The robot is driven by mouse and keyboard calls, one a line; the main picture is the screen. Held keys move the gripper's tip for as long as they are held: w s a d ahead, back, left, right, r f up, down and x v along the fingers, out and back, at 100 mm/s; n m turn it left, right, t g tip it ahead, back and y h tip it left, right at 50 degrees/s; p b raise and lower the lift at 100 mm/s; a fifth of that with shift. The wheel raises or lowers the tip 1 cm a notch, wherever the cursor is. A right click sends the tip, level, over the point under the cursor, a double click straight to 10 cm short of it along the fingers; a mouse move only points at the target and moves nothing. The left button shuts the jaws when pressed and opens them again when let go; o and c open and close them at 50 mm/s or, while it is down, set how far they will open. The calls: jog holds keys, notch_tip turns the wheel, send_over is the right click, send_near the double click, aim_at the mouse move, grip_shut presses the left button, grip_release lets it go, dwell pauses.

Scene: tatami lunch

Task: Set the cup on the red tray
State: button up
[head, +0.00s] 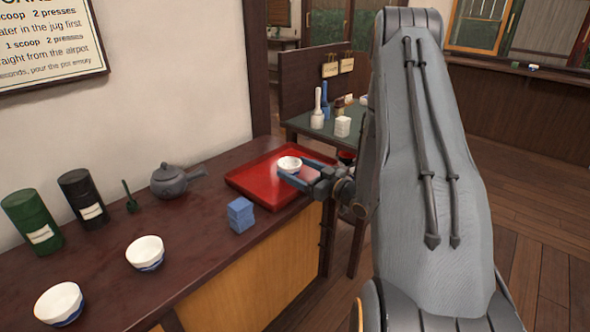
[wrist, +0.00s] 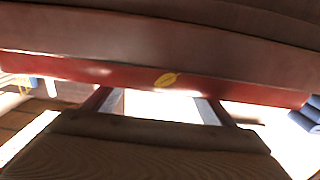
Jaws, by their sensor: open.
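A small white cup with a blue base (head: 289,162) appears upright over the red tray (head: 262,160), at the right end of the counter. My gripper (head: 293,168) reaches in from the right with its fingers apart, one on each side of the cup. The head view does not show whether the fingers touch the cup or whether it rests fully on the tray. In the wrist view both fingers of my gripper (wrist: 155,105) are apart. A glaring white area lies between them, and I cannot make out the cup there. A red band with a yellow leaf mark (wrist: 165,79) crosses that view.
Two more white cups (head: 145,252) (head: 60,303) stand on the dark counter (head: 190,275). A grey teapot (head: 172,180), green canister (head: 32,220), black canister (head: 83,197) and green scoop (head: 130,197) line the wall.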

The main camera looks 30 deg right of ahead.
jog(key=v, duration=1.1)
jog(key=shift+s, duration=0.1)
